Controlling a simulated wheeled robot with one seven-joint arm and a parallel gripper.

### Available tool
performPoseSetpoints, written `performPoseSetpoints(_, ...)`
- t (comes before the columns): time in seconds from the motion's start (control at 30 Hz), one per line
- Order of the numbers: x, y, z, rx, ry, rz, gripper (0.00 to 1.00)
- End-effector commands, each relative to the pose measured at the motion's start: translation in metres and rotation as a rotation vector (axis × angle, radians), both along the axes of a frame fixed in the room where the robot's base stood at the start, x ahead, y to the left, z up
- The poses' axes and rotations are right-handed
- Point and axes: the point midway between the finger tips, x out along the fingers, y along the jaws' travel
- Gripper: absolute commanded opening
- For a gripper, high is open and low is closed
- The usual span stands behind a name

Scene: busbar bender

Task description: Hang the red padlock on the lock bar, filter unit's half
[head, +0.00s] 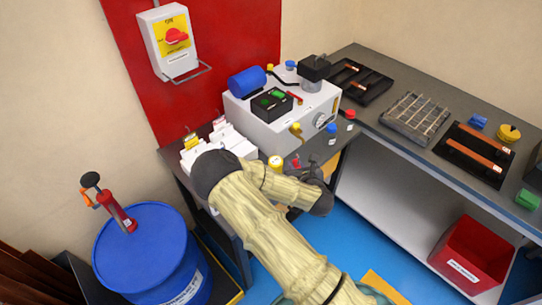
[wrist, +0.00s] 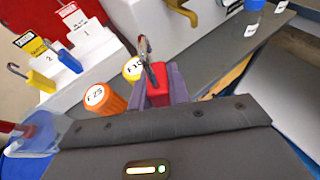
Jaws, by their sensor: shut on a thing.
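In the head view the red padlock (head: 296,163) is a small red patch by my gripper (head: 303,166), in front of the white machine. A grey wire bar (head: 188,76) sticks out below the white switch box (head: 167,40) with a red knob, on the red wall panel. It looks like the lock bar, and I see no padlock on it. Its halves cannot be told apart here. My gripper is well below and right of it.
White numbered stands (wrist: 88,38) hold a yellow padlock (wrist: 41,82) and a blue padlock (wrist: 69,61). A blue drum (head: 150,255) with a hand pump stands at lower left. The workbench (head: 405,145) runs right.

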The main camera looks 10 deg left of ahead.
Motion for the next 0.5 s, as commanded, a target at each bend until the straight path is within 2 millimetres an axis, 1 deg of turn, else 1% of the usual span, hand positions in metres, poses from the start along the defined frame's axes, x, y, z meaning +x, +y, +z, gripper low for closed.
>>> performPoseSetpoints(0.03, -0.003, -0.023, -0.021, -0.003, 0.003, -0.054, 0.00)
performPoseSetpoints(0.07, -0.006, -0.035, -0.029, -0.005, 0.004, -0.083, 0.00)
performPoseSetpoints(0.1, -0.009, -0.051, -0.038, -0.005, 0.003, -0.123, 0.00)
performPoseSetpoints(0.23, -0.024, -0.100, -0.065, -0.010, 0.001, -0.242, 0.00)
performPoseSetpoints(0.3, -0.031, -0.118, -0.074, -0.011, -0.001, -0.288, 0.00)
performPoseSetpoints(0.37, -0.036, -0.129, -0.079, -0.014, -0.003, -0.318, 0.00)
performPoseSetpoints(0.4, -0.038, -0.134, -0.081, -0.015, -0.003, -0.331, 0.00)
performPoseSetpoints(0.5, -0.041, -0.140, -0.082, -0.015, -0.005, -0.345, 0.00)
